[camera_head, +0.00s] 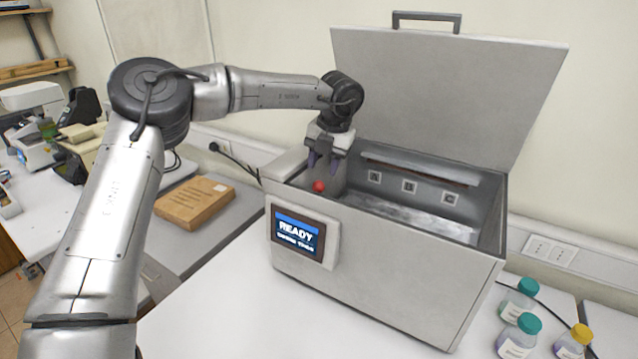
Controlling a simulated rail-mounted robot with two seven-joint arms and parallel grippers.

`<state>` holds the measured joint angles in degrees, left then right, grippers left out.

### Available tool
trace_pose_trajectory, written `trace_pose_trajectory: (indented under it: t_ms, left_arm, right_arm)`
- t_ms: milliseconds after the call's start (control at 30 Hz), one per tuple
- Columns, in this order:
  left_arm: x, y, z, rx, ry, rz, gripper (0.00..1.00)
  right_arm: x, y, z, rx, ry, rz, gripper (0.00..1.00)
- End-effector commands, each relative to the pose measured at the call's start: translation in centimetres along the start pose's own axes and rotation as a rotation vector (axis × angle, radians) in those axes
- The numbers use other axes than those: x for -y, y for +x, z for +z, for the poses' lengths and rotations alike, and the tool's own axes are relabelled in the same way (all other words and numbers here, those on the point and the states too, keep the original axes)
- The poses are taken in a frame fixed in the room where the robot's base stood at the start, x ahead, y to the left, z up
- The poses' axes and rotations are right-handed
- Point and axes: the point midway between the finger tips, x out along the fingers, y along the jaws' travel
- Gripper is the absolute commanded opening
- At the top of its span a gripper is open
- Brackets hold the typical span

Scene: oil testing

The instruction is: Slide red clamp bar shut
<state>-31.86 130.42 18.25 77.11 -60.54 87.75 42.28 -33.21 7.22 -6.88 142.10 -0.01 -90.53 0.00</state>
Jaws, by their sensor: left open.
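A grey box-shaped testing machine (385,265) stands on the white table with its lid (445,95) raised. A small red round part (319,186) shows at the left end of the opening; it may be the end of the red clamp bar, and no more of a red bar can be made out. My left gripper (322,163) points down just above the red part, open, with nothing seen between its fingers. Whether the fingers touch the red part cannot be told. My right gripper is not in view.
A display (298,233) on the machine's front reads READY. Several bottles with green and yellow caps, one green-capped (519,335), stand at the lower right. A brown wooden block (194,202) lies behind my left arm. The table front (240,320) is clear.

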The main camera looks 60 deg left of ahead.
Motion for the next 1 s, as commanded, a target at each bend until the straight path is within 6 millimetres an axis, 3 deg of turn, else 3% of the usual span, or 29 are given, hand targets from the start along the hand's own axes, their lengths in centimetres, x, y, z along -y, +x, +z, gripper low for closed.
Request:
trace_pose_trajectory:
  t_ms: [200, 400, 900, 1000]
  left_arm:
    - [-0.1, 3.6, -0.1, -0.004, 0.002, -0.001, 0.43]
    - [0.0, 5.8, 0.0, -0.002, 0.001, 0.0, 0.43]
    - [0.0, 6.9, 0.0, 0.001, 0.001, -0.001, 0.43]
    - [0.0, 6.9, 0.0, 0.001, 0.001, -0.001, 0.36]
  right_arm:
    - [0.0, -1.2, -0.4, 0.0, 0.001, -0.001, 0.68]
    - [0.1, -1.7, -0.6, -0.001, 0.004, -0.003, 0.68]
    - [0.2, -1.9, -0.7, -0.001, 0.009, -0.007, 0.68]
    - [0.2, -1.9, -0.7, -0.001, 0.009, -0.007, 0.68]
